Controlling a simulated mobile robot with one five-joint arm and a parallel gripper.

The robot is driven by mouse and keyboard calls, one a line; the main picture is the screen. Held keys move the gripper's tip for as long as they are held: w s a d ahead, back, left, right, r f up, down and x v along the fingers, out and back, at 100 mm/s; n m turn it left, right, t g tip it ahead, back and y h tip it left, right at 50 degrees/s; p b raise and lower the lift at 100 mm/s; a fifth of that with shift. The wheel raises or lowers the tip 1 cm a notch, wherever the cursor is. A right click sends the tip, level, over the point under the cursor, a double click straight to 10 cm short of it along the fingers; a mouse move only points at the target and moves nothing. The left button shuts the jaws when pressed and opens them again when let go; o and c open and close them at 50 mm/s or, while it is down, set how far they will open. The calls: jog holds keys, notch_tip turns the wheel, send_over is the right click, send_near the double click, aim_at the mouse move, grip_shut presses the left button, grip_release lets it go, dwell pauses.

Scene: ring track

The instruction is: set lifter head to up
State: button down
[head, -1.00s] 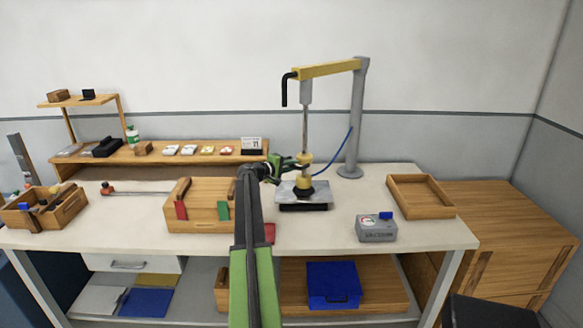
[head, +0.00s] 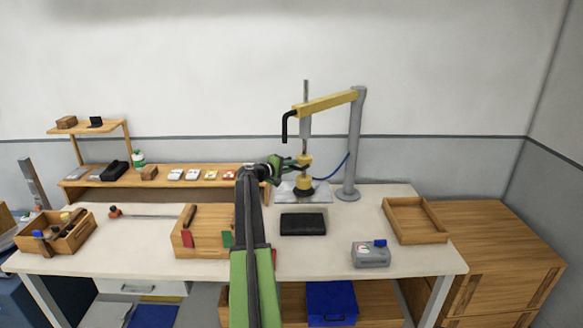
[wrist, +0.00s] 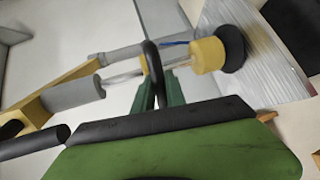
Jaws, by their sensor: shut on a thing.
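The lifter has a yellow arm (head: 325,103) on a grey post (head: 354,145), with a metal rod standing out above the arm. The lifter head (head: 304,183), yellow with a black cup below, hangs on that rod and also shows in the wrist view (wrist: 208,55). In the wrist view my green fingers (wrist: 160,92) close around a black loop there; the exact contact is partly hidden.
A blue hose (head: 335,168) runs beside the post. A wooden tray (head: 440,238) and a grey gauge box (head: 370,260) lie to the right. A wooden box (head: 190,252) stands left of my arm.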

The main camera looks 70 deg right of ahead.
jog(key=c, duration=1.4)
grip_release()
jog(key=shift+o, duration=0.2)
jog(key=shift+a, duration=0.1)
jog(key=p+v, duration=0.3)
jog(key=v, duration=1.4)
jog(key=shift+p, duration=0.35)
